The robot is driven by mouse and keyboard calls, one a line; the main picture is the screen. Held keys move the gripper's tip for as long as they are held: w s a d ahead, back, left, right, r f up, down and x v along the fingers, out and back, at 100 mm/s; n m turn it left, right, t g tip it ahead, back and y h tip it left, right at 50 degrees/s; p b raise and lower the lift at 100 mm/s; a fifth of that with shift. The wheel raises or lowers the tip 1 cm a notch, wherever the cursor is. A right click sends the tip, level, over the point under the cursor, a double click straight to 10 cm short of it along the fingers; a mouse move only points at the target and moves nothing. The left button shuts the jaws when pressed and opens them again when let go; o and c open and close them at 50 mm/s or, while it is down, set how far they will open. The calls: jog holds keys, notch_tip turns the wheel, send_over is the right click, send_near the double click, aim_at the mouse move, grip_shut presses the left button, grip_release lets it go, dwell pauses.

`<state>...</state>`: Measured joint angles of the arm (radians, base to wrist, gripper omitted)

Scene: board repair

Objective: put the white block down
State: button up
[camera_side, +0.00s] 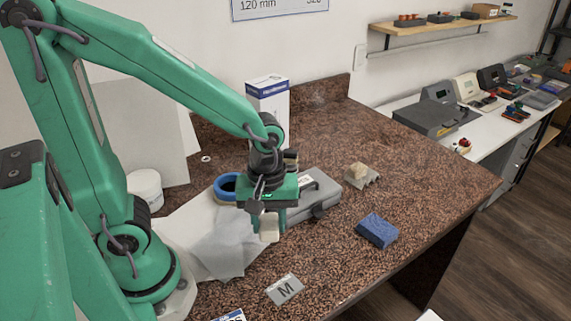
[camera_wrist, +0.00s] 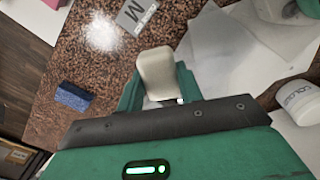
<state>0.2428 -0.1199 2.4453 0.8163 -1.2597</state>
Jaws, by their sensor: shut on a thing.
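A white block (camera_side: 269,227) is held at the lower end of my gripper (camera_side: 268,213) in the side view. In the wrist view the white block (camera_wrist: 157,73) sits between the green fingers of my gripper (camera_wrist: 158,88), which are shut on it. The block seems to hang above the brown speckled table (camera_side: 330,250), near the white paper sheets. Its exact height above the table cannot be told.
A grey card marked M (camera_side: 284,289) lies in front. A blue sponge (camera_side: 377,231) and a small tan block on a grey piece (camera_side: 361,175) lie to the right. A grey case (camera_side: 318,194), blue tape roll (camera_side: 226,186) and white box (camera_side: 268,100) stand behind. Table between card and sponge is clear.

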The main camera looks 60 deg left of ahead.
jog(key=a+n, duration=0.2)
jog(key=n, duration=0.1)
jog(key=a+n, duration=0.2)
jog(key=n, duration=0.1)
jog(key=shift+s, duration=0.1)
send_over(247, 221)
notch_tip(247, 221, down, 7)
jog(key=shift+r, duration=0.1)
dwell(0.4)
jog(key=shift+f, duration=2.05)
jog(key=shift+f, duration=0.15)
jog(key=o, duration=1)
